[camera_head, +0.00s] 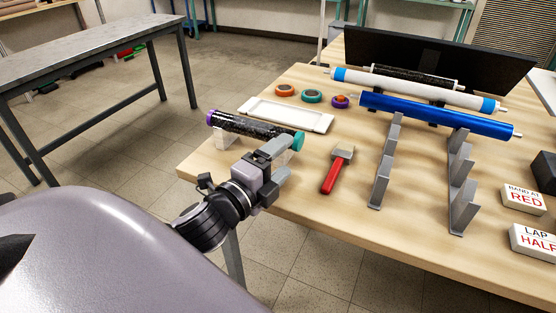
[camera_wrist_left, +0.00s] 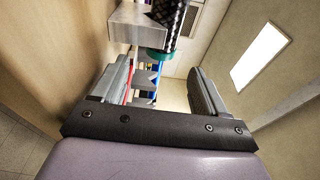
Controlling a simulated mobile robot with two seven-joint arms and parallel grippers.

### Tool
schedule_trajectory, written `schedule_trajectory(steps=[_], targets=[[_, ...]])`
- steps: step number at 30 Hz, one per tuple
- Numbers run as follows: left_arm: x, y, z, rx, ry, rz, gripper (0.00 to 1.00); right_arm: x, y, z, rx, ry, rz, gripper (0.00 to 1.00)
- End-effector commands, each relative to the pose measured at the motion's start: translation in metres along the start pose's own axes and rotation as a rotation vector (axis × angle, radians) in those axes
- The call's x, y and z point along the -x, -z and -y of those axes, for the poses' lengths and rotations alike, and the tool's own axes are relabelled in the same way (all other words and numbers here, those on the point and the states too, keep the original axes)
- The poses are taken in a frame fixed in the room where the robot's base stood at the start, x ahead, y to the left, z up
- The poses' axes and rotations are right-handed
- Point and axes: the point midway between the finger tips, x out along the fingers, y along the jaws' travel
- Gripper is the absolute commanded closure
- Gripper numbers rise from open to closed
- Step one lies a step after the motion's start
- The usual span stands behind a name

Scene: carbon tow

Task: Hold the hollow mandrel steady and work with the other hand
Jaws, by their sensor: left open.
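A black patterned tube with a purple left end and a teal right end (camera_head: 243,124) rests on pale supports near the table's left edge. It looks like the mandrel, but I cannot see whether it is hollow. My left gripper (camera_head: 281,160) is open at the near side of its teal end, with nothing held. In the left wrist view the tube (camera_wrist_left: 171,14) and its teal end show ahead, beyond the open jaws (camera_wrist_left: 161,78), beside a grey support block (camera_wrist_left: 128,22). My right gripper is not in view.
A white tray (camera_head: 248,104) lies behind the tube, with several tape rolls (camera_head: 312,96) beyond. A red-handled hammer-like tool (camera_head: 331,179) lies to the right. A grey rack (camera_head: 388,160) is near a blue tube (camera_head: 430,114) and a white tube (camera_head: 410,88). Lettered blocks (camera_head: 524,198) sit far right.

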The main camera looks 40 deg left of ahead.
Motion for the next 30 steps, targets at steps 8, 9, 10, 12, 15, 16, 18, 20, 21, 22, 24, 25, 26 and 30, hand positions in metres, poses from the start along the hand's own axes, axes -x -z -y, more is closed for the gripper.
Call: schedule_trajectory(steps=[8,9,10,12,15,16,18,20,21,22,24,25,26,30], targets=[[-0.035,-0.001,0.002,-0.001,0.002,0.002,0.27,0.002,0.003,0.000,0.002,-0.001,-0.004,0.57],[-0.039,-0.001,0.001,-0.001,0.002,0.002,0.27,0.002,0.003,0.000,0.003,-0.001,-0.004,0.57],[-0.042,-0.001,0.001,-0.001,0.001,0.001,0.27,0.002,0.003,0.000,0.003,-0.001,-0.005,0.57],[-0.047,0.000,0.001,0.000,0.001,0.001,0.27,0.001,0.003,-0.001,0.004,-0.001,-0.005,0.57],[-0.053,0.000,0.000,0.000,0.000,0.001,0.27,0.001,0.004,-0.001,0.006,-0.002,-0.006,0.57],[-0.054,0.000,0.000,0.000,0.000,0.000,0.27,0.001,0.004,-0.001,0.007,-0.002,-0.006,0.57],[-0.055,0.000,0.000,0.000,0.000,0.000,0.27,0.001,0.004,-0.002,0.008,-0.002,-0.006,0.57],[-0.056,0.000,0.000,0.000,0.000,0.000,0.27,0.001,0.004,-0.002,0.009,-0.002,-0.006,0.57],[-0.056,0.000,0.000,0.000,0.000,0.000,0.27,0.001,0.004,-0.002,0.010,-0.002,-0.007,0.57],[-0.056,0.000,0.000,0.000,0.000,0.000,0.27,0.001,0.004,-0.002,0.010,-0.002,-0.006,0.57],[-0.056,0.000,0.000,0.000,0.000,0.000,0.27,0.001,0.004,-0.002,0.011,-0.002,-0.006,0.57],[-0.056,0.000,0.000,0.000,0.000,0.000,0.27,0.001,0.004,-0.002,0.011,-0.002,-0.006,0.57],[-0.056,0.000,0.000,0.000,0.000,0.000,0.27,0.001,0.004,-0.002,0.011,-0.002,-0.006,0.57],[-0.056,0.000,0.000,0.000,0.000,0.000,0.72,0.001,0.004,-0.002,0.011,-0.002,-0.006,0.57]])
